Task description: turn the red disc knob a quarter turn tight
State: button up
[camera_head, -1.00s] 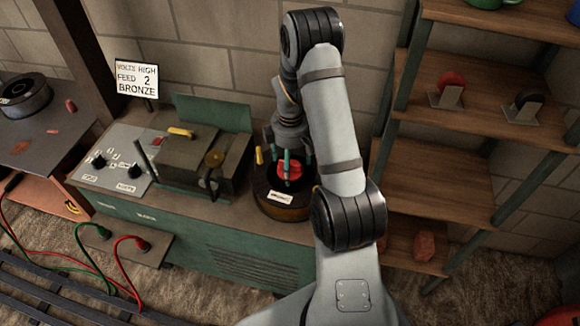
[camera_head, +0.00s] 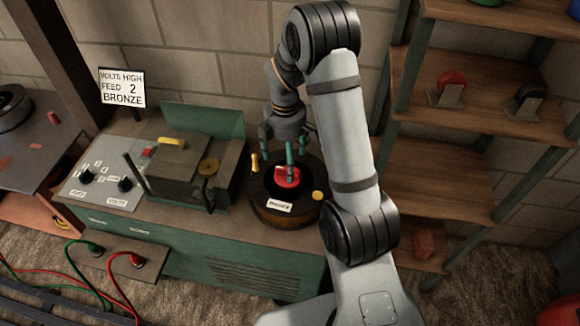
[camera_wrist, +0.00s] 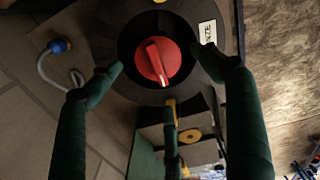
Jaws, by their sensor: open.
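The red disc knob (camera_head: 287,177) sits in the dark recessed top of a round drum (camera_head: 270,212) with a white label, at the right end of the green bench. My gripper (camera_head: 290,152) is open, its teal fingers spread just above the knob. In the wrist view, the red knob (camera_wrist: 155,65) lies between the open fingertips, with visible gaps on both sides. Its raised grip bar runs nearly along the picture's height, slightly tilted. No finger visibly touches it.
A dark machine block (camera_head: 190,165) with a brass disc stands left of the drum. A small yellow peg (camera_head: 254,162) rises beside the drum's rim. Wooden shelves (camera_head: 435,200) stand to the right. A sign (camera_head: 122,88) reads volts high, feed 2, bronze.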

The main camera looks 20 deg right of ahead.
jog(key=shift+f, duration=2.75)
jog(key=shift+c, duration=1.4)
jog(key=shift+s, duration=0.1)
jog(key=c, duration=0.9)
jog(key=shift+s+f, duration=0.15)
jog(key=shift+f, duration=0.05)
